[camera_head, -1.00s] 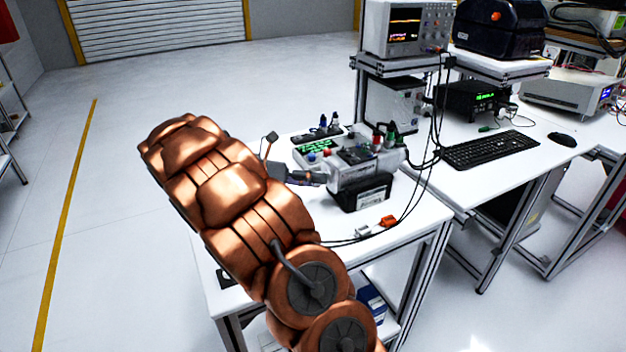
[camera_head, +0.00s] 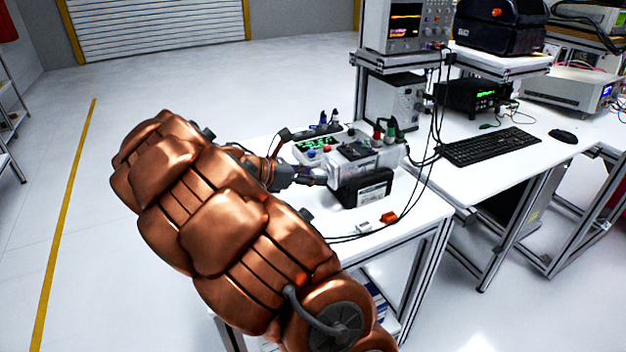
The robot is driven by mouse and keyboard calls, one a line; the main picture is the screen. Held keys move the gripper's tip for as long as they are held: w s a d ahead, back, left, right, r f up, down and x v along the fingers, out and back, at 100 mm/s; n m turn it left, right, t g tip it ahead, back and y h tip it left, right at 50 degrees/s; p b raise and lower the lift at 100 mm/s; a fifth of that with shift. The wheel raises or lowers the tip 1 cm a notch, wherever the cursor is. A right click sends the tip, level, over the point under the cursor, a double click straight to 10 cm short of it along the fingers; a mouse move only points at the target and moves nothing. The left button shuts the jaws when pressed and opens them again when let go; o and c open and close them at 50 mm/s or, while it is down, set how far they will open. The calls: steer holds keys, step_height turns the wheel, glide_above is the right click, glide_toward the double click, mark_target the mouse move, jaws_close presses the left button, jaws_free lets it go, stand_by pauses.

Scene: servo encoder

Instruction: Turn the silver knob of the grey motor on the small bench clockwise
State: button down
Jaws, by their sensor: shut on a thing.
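The grey motor (camera_head: 352,166) sits in a black cradle (camera_head: 363,190) on the small white bench (camera_head: 405,215). My gripper (camera_head: 318,177) reaches in from the left and is shut at the motor's left end. The silver knob is hidden there by the fingers, so its turn angle cannot be read. My copper-coloured arm covers the left part of the bench.
A board with green lights (camera_head: 316,144) stands behind the motor. An orange connector (camera_head: 388,217) and cables lie in front of it. To the right are a desk with a keyboard (camera_head: 488,148), a mouse (camera_head: 562,138) and an oscilloscope (camera_head: 408,25). The floor at left is clear.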

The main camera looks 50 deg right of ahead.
steer(key=m+b, duration=0.1)
steer(key=m+t+b, duration=0.1)
steer(key=b, duration=0.1)
steer(key=shift+s+f+m+t+h, duration=0.1)
steer(key=shift+f+m+t+h, duration=0.1)
steer(key=shift+m+t+h, duration=0.15)
steer(key=m+t+h+b, duration=0.1)
steer(key=m+b, duration=0.1)
steer(key=b, duration=0.1)
steer(key=shift+f+t+b, duration=0.1)
steer(key=shift+t+b, duration=0.15)
steer(key=shift+b, duration=0.15)
steer(key=m+t+h+b, duration=0.1)
steer(key=m+b, duration=0.2)
steer(key=b, duration=0.2)
steer(key=shift+m+h, duration=0.25)
steer(key=shift+m, duration=0.1)
steer(key=m+b, duration=0.2)
steer(key=b, duration=0.1)
steer(key=shift+t+h+b, duration=0.35)
steer(key=shift+t+h, duration=0.05)
steer(key=shift+m+b, duration=0.5)
steer(key=shift+b, duration=0.05)
steer(key=shift+r+h, duration=0.2)
steer(key=shift+h, duration=0.1)
steer(key=c, duration=0.8)
jaws_free()
steer(key=shift+o, duration=0.2)
steer(key=shift+a, duration=0.1)
